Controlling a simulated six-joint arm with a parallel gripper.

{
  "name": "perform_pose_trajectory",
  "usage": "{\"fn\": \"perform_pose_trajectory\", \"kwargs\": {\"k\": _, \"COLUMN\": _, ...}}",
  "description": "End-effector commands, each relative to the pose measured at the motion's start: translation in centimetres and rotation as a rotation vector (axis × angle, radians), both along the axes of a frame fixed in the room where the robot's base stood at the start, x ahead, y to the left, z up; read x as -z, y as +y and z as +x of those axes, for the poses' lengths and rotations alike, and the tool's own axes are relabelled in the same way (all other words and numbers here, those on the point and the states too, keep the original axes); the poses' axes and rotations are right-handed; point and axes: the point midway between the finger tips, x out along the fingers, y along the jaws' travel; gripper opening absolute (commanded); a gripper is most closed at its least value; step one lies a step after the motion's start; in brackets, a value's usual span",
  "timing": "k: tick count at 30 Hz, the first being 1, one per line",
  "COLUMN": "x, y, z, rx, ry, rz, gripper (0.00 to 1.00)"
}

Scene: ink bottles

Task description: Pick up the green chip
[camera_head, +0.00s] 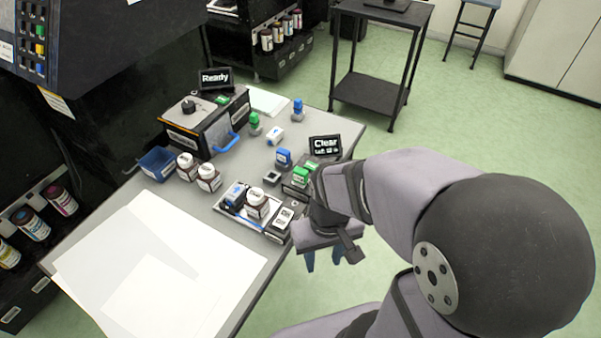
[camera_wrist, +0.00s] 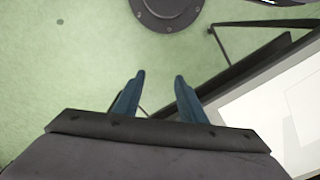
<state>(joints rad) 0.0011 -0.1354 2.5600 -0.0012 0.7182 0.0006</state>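Several green pieces show in the head view, and I cannot tell for certain which is the chip. A small flat green piece (camera_head: 223,99) lies on the machine below the "Ready" sign. A green block (camera_head: 301,174) is by the "Clear" sign, close to my arm. A green-topped stamp-like piece (camera_head: 254,119) stands on the table farther back. My gripper (camera_head: 323,263) hangs beyond the table's right edge, over the floor, apart from all of them. Its blue fingers are spread with nothing between them in the wrist view (camera_wrist: 159,75).
The grey table (camera_head: 335,120) holds white bottles (camera_head: 208,177), a blue bin (camera_head: 158,163), a tray with a bottle, blue stamp-like pieces (camera_head: 297,106) and white sheets (camera_head: 150,260). The "Ready" machine (camera_head: 205,125) and "Clear" sign (camera_head: 325,147) stand up as obstacles. Open floor lies right.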

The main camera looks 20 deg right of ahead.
Motion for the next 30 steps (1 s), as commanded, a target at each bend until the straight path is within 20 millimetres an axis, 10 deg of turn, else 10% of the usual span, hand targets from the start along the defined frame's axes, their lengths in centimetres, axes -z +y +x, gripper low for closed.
{"fn": "perform_pose_trajectory", "kwargs": {"k": 16, "x": -9.1, "y": -0.3, "z": -1.8, "rx": 0.015, "ry": 0.275, "rz": 0.002, "gripper": 0.38}}
{"fn": "perform_pose_trajectory", "kwargs": {"k": 23, "x": -11.2, "y": -0.6, "z": 3.3, "rx": 0.003, "ry": 0.301, "rz": 0.006, "gripper": 0.38}}
{"fn": "perform_pose_trajectory", "kwargs": {"k": 30, "x": -9.6, "y": -0.9, "z": 12.7, "rx": -0.197, "ry": 0.186, "rz": 0.024, "gripper": 0.38}}
